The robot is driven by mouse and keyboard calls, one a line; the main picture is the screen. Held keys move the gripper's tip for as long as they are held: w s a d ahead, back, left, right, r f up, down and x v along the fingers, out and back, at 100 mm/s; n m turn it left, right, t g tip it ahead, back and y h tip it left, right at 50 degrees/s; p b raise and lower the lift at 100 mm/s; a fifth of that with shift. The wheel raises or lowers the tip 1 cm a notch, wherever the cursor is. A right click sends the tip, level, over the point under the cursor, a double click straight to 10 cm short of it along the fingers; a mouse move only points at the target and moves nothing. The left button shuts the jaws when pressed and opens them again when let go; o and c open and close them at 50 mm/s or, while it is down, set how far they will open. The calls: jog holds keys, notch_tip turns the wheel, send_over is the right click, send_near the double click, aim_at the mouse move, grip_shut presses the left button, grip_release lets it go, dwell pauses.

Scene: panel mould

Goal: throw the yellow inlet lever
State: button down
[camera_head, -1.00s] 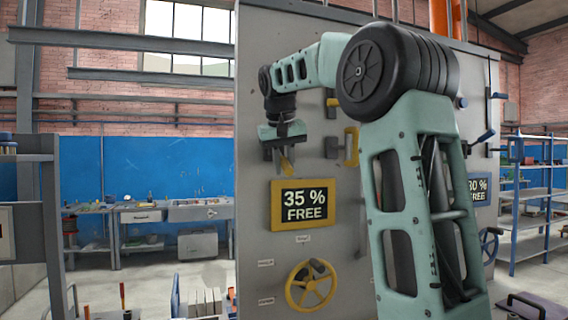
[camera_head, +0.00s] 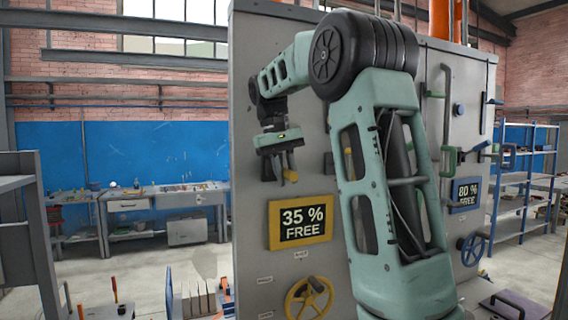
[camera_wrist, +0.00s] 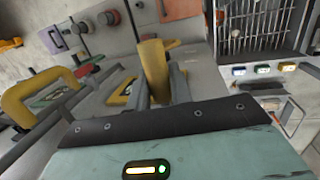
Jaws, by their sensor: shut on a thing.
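The yellow inlet lever (camera_head: 290,174) is on the left part of the grey panel, above the yellow-framed "35 % FREE" sign (camera_head: 301,222). My gripper (camera_head: 286,160) is at the lever, with its fingers shut on it. In the wrist view the thick yellow lever (camera_wrist: 154,66) stands between the two grey fingers of my gripper (camera_wrist: 160,90). The fingers and gripper body hide part of the lever and its mount in the head view.
A yellow bar handle (camera_wrist: 28,96) is beside the gripper; my arm partly covers it in the head view. Below are a yellow handwheel (camera_head: 309,298) and, right, a blue handwheel (camera_head: 471,249) and "80 % FREE" sign (camera_head: 466,193). Workbenches (camera_head: 130,205) stand left.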

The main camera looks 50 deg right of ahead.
jog(key=shift+r+p, duration=0.25)
jog(key=shift+p, duration=0.05)
jog(key=c, duration=1.3)
grip_release()
jog(key=shift+w+p+v, duration=0.15)
jog(key=shift+p+v, duration=0.05)
jog(key=shift+v, duration=2.8)
jog(key=shift+w+p+v, duration=0.1)
jog(key=shift+p+v, duration=0.1)
jog(key=shift+v, duration=2.8)
jog(key=shift+d, duration=0.1)
